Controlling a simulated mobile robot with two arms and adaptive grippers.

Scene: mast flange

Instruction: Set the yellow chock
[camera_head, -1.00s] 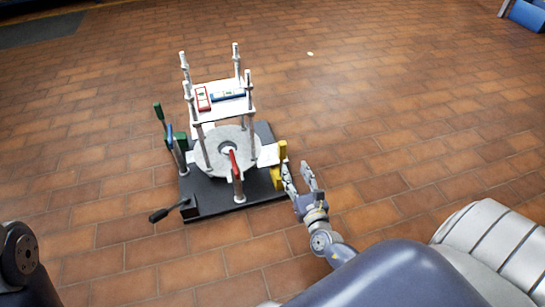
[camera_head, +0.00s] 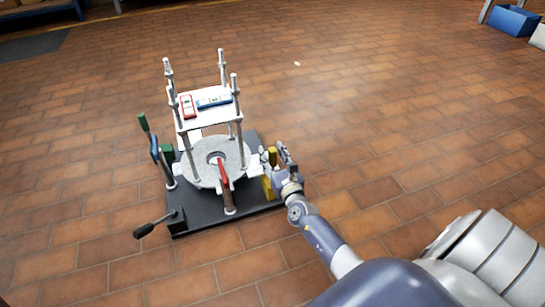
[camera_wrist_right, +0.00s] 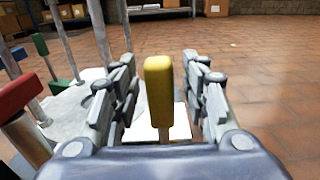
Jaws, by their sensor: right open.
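The yellow chock (camera_head: 267,184) stands at the right side of the black base plate (camera_head: 200,226), beside the round grey flange (camera_head: 207,178). In the right wrist view the yellow chock's upright handle (camera_wrist_right: 159,90) rises between the two fingers. My right gripper (camera_head: 276,157) is open, with a finger on each side of the handle (camera_wrist_right: 160,88) and visible gaps to it. A white plate lies behind the handle. In the head view the gripper hides part of the chock. My left gripper is not in view.
A red-handled lever (camera_head: 223,172) stands in front, green handles (camera_head: 143,122) at the left, and a black lever (camera_head: 145,230) front left.

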